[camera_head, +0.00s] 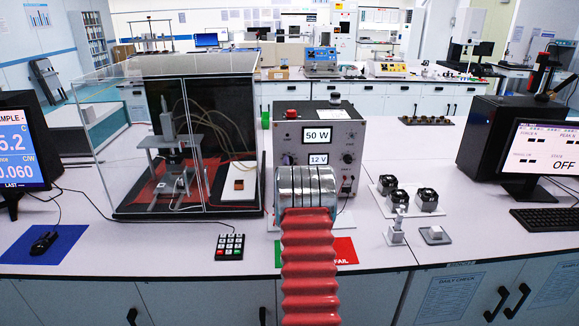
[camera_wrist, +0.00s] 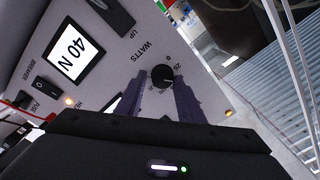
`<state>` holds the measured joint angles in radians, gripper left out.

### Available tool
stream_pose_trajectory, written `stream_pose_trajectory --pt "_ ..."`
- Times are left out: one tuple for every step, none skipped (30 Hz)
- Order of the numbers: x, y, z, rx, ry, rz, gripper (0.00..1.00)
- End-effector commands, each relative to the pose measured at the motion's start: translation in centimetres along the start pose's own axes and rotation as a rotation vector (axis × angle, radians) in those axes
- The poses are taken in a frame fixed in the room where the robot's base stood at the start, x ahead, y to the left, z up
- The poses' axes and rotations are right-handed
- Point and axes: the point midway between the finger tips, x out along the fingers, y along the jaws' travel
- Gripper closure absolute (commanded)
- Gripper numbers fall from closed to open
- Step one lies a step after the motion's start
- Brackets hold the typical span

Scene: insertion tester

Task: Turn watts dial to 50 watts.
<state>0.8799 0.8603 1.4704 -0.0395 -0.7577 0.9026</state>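In the wrist view the black watts dial (camera_wrist: 162,77) sits on a light grey panel, beside the word WATTS and small scale marks. My gripper (camera_wrist: 160,88) points at it with its two dark fingers spread, one on each side of the dial. Whether they touch it I cannot tell. The panel display (camera_wrist: 71,53) in the wrist view looks like 40 and a letter. My arm hides my gripper there.
A clear-walled test enclosure (camera_head: 185,225) stands left of the box. Small black fans (camera_head: 426,199) and metal parts stand on its right. A keypad (camera_head: 229,246) lies in front, and monitors stand at both sides.

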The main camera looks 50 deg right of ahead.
Motion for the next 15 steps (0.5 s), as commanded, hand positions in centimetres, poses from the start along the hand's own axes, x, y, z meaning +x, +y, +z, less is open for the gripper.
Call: stream_pose_trajectory --pt "-0.01 0.05 -0.02 0.0 0.0 0.001 0.63" --pt "0.0 0.02 -0.02 0.0 0.0 0.0 0.61" --pt "0.0 -0.01 -0.01 0.0 0.0 0.0 0.58" --pt "0.0 -0.04 0.0 0.0 0.0 -0.001 0.56" --pt "0.01 -0.06 0.01 0.0 0.0 -0.001 0.54" --pt "0.01 -0.09 0.02 -0.001 0.0 -0.002 0.53" --pt "0.01 -0.11 0.02 -0.001 0.0 -0.002 0.53" --pt "0.01 -0.12 0.03 -0.001 0.0 -0.002 0.53" --pt "0.01 -0.14 0.03 -0.001 0.0 -0.002 0.53" --pt "0.02 -0.16 0.03 -0.001 0.0 -0.003 0.53" --pt "0.02 -0.17 0.04 -0.001 0.0 -0.003 0.53" --pt "0.0 -0.18 0.04 -0.001 0.0 -0.003 0.53" --pt "-0.02 -0.19 0.04 -0.001 0.0 -0.003 0.53" --pt "-0.06 -0.2 0.04 -0.001 0.0 -0.003 0.53" --pt "-0.15 -0.21 0.05 -0.001 0.0 -0.003 0.53"
